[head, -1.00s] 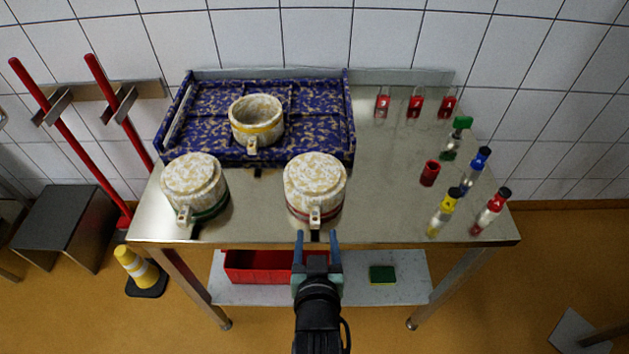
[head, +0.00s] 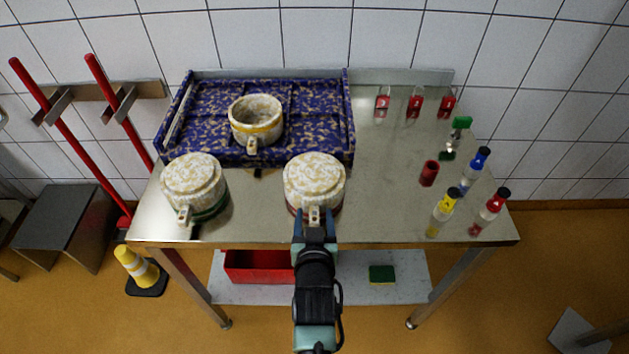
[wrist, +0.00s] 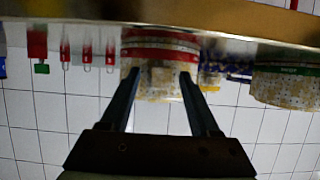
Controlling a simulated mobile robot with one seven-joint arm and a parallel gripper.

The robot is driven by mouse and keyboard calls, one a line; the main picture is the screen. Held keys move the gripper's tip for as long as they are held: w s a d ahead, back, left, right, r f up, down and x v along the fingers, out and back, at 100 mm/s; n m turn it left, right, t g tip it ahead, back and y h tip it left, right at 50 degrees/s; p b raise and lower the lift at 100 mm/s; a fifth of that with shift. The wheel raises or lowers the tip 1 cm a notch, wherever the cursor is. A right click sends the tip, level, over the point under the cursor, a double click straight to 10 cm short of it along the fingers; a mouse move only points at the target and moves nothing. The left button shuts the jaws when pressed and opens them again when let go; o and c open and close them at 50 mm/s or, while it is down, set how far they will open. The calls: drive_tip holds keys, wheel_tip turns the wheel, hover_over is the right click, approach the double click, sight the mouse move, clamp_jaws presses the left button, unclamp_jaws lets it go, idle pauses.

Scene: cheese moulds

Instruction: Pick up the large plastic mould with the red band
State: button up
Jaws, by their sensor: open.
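The large mould with the red band (head: 313,178) stands at the front middle of the steel table, mottled cream and tan, with its lug (head: 314,213) facing me. In the head view its band is mostly hidden; in the wrist view, which is upside down, the red band (wrist: 165,55) is plain. My gripper (head: 315,226) is at the table's front edge with its fingers apart on either side of the lug. In the wrist view my gripper (wrist: 159,80) is open before the mould; whether the fingers touch it I cannot tell.
A similar mould with a green band (head: 193,183) stands to the left. A smaller yellow-banded mould (head: 256,119) sits in the blue patterned tray (head: 310,140) behind. Several bottles (head: 444,211) and a red cylinder (head: 429,173) stand at right. The table between is clear.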

clamp_jaws()
idle(1.3)
